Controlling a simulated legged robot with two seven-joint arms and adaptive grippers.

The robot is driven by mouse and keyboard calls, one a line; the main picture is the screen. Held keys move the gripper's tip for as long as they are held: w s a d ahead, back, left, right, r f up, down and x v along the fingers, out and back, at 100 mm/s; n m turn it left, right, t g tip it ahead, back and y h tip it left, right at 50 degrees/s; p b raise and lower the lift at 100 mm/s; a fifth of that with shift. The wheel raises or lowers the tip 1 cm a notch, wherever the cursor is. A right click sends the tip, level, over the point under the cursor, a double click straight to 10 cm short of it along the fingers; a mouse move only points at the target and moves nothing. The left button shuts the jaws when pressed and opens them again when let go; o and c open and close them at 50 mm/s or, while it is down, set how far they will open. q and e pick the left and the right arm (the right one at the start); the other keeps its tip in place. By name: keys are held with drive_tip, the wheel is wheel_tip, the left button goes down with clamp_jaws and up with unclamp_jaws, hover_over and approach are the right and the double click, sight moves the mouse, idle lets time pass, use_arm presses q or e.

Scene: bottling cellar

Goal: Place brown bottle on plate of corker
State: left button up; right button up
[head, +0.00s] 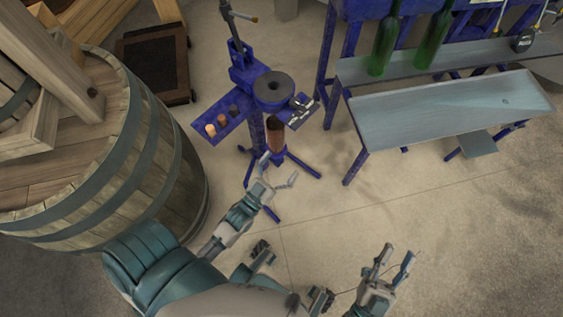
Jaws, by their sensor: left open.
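The blue corker (241,75) stands on splayed legs at upper centre, with a dark round head (273,88). The brown bottle (274,136) is below this head, close to the corker's column and roughly upright. Its top is partly hidden by the head. Its lower end is by the small blue plate (278,155); I cannot tell whether it rests on it. My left gripper (280,170) is open and empty just below the bottle in the picture, fingers apart. My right gripper (397,254) is open and empty at lower right, far from the corker.
Corks (216,126) sit on the corker's side tray. A large wooden barrel (150,150) fills the left side. Two green bottles (432,42) stand on a blue bench with a metal tray (440,112) at upper right. The floor at lower right is clear.

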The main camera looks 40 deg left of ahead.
use_arm(q)
drive_tip(key=s+d+r+t+h, duration=0.1)
drive_tip(key=s+d+r, duration=0.1)
drive_tip(key=r, duration=0.3)
drive_tip(key=s+d+r+t+h, duration=0.1)
drive_tip(key=s+d+r+h, duration=0.1)
drive_tip(key=r, duration=0.3)
drive_tip(key=s+d+r+m+t+h, duration=0.1)
drive_tip(key=s+d+r, duration=0.3)
drive_tip(key=r, duration=0.1)
drive_tip(key=shift+s+d+r, duration=0.15)
drive_tip(key=shift+d+r, duration=0.05)
drive_tip(key=shift+r, duration=0.15)
